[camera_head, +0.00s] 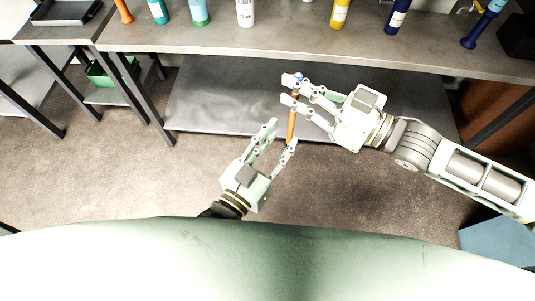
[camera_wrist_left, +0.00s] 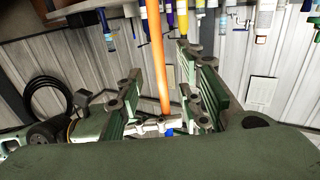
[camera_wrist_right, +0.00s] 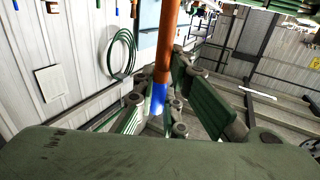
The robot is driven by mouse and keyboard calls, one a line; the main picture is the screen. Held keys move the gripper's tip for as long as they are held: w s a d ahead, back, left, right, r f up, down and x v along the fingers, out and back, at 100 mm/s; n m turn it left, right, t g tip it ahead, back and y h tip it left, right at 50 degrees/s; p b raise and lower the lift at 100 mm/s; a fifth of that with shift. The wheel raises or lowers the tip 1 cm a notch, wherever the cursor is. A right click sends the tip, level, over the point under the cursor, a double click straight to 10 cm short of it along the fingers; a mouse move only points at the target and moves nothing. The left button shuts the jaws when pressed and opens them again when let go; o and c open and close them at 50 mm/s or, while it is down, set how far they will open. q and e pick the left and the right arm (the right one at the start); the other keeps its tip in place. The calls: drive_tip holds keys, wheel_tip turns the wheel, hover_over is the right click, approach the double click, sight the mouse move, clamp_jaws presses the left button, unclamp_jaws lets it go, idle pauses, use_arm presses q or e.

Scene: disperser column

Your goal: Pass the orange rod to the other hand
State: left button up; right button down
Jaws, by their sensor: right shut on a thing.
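The orange rod (camera_head: 292,125) has a blue end and hangs roughly upright in the head view. My right gripper (camera_head: 291,88) is shut on its upper part, near the blue end. The orange rod (camera_wrist_right: 168,45) with its blue tip also shows between the fingers in the right wrist view. My left gripper (camera_head: 283,133) is open below, with its fingers spread around the rod's lower end. In the left wrist view the orange rod (camera_wrist_left: 157,60) appears between the spread fingers; contact cannot be told.
A grey table (camera_head: 300,40) with several bottles and tubes along it runs behind the grippers. A lower shelf (camera_head: 215,95) lies beneath it. A green bin (camera_head: 103,73) is at the left, and a blue box (camera_head: 498,240) is at lower right. The floor around my left gripper is clear.

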sight(290, 127)
use_arm(q)
drive_tip(key=x, duration=0.5)
drive_tip(key=shift+w+d, duration=0.15)
drive_tip(key=shift+w, duration=0.15)
drive_tip(key=shift+c, duration=0.3)
clamp_jaws()
use_arm(e)
drive_tip(key=c, duration=1.7)
unclamp_jaws()
